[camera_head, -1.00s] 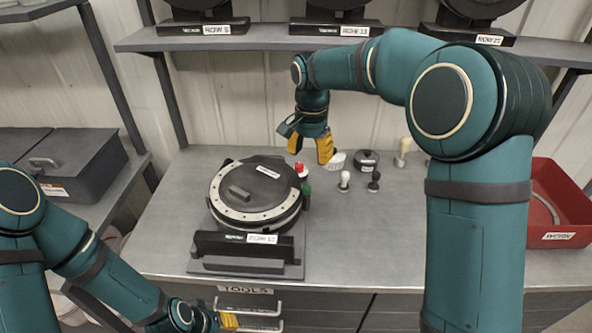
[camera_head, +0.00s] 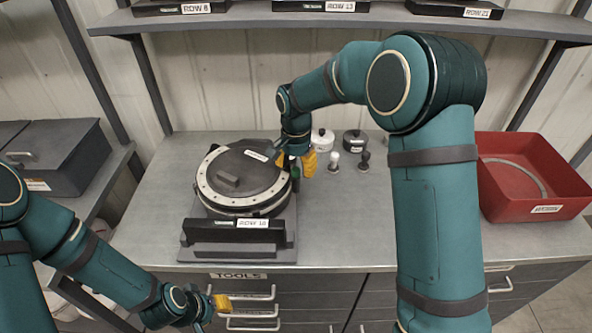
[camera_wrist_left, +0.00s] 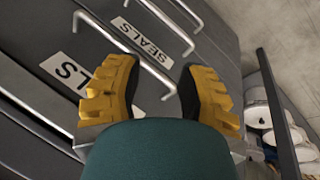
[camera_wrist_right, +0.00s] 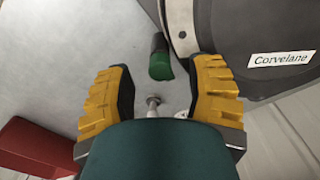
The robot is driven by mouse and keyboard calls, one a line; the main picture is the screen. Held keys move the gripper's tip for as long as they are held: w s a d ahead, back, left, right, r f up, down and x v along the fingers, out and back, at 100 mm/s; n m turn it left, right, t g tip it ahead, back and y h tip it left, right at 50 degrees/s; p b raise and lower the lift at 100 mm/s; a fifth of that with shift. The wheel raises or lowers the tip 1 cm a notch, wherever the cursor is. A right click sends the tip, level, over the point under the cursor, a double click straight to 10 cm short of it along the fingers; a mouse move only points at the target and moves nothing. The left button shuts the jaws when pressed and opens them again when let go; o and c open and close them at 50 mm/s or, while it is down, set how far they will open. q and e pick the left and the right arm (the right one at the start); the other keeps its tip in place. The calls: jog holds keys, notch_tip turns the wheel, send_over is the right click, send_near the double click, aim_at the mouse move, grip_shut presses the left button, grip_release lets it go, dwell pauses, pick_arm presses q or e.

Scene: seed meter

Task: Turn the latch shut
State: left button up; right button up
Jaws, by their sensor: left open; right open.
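The round dark seed meter (camera_head: 229,181) with a pale metal ring stands in its cradle labelled ROW 18 (camera_head: 238,224) on the bench. A green-tipped dark piece, likely the latch (camera_wrist_right: 160,65), sticks out at the meter's edge in the right wrist view; in the head view it is mostly hidden behind my right gripper (camera_head: 296,164). My right gripper is open beside the meter's right edge. The green tip lies ahead of its fingers, and I see no contact. My left gripper (camera_head: 214,304) is open and empty in front of the drawers, below the bench edge.
A white lidded pot (camera_head: 322,141), a dark pot (camera_head: 355,141) and two small knobbed tools (camera_head: 334,161) stand behind and right of the right gripper. A red bin (camera_head: 530,178) sits at the right. Drawer handles (camera_wrist_left: 170,22) are close to the left gripper. The bench's front middle is clear.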

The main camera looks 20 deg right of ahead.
jog(key=shift+f, duration=0.75)
jog(key=shift+c, duration=0.4)
grip_shut()
